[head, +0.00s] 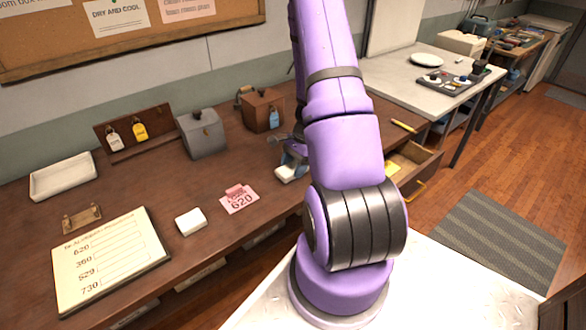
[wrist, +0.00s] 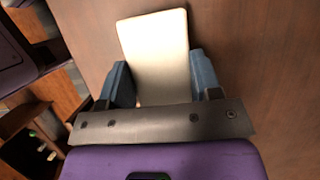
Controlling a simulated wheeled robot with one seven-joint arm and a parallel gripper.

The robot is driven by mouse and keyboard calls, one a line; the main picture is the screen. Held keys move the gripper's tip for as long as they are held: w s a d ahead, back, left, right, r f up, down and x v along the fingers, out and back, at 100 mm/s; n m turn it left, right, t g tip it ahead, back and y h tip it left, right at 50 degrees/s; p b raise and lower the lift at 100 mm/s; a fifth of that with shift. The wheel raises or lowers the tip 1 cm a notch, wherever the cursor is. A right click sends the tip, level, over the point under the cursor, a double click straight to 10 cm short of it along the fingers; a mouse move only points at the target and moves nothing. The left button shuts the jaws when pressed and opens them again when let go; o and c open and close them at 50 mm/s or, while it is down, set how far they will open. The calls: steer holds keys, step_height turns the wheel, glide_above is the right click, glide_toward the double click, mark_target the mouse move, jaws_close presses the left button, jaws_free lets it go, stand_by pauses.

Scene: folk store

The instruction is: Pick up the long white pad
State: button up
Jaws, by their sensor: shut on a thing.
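The long white pad (wrist: 158,55) is a pale, rounded, flat block in the wrist view. The blue fingers of my gripper (wrist: 163,88) are shut on its two long sides, and its far end sticks out beyond them. In the head view the pad (head: 286,173) shows under my gripper (head: 291,162), above the brown desk close to its front edge. Whether it touches the desk I cannot tell. My arm hides part of this area. A shorter white block (head: 191,221) lies apart on the desk to the left.
A grey box (head: 202,134), a brown box (head: 262,110) and a white tray (head: 63,177) stand behind. An open drawer (head: 413,165) is to the right of my arm.

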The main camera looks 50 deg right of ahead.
mark_target(289, 168)
steer(key=shift+r, duration=0.5)
step_height(289, 168, up, 2)
steer(key=s+d+r, duration=0.1)
steer(key=s, duration=1.5)
steer(key=shift+r, duration=0.3)
steer(key=shift+d, duration=0.1)
